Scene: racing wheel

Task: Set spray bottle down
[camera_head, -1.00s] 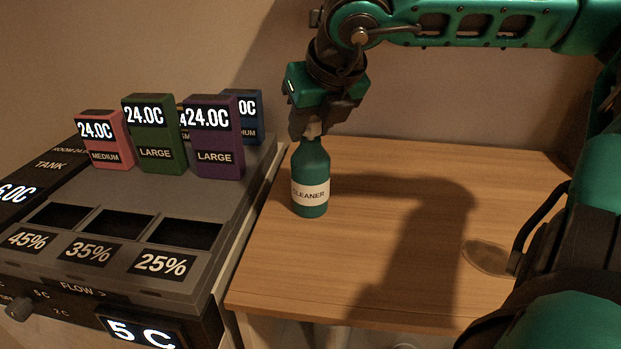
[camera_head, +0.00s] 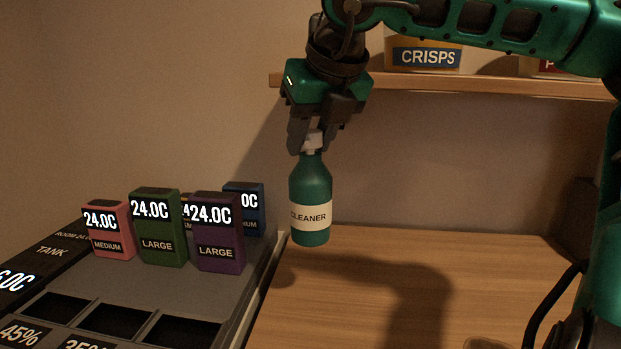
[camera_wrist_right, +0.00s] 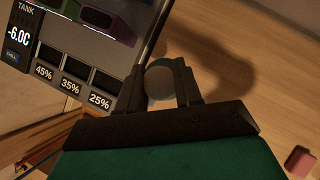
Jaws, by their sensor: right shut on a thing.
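The green spray bottle (camera_head: 311,190) has a white label reading CLEANER and hangs upright from my right gripper (camera_head: 318,140). The gripper is shut on its pale top. The bottle appears to be above the wooden table (camera_head: 350,300), near its left edge. In the right wrist view the fingers of my right gripper (camera_wrist_right: 173,92) close around the pale round top of the bottle (camera_wrist_right: 160,84). My left gripper is not in view.
A grey tank unit (camera_head: 215,295) with several coloured boxes stands left of the table. A shelf (camera_head: 480,85) with a CRISPS box (camera_head: 425,55) is on the back wall. A small reddish block (camera_wrist_right: 299,161) shows in the right wrist view.

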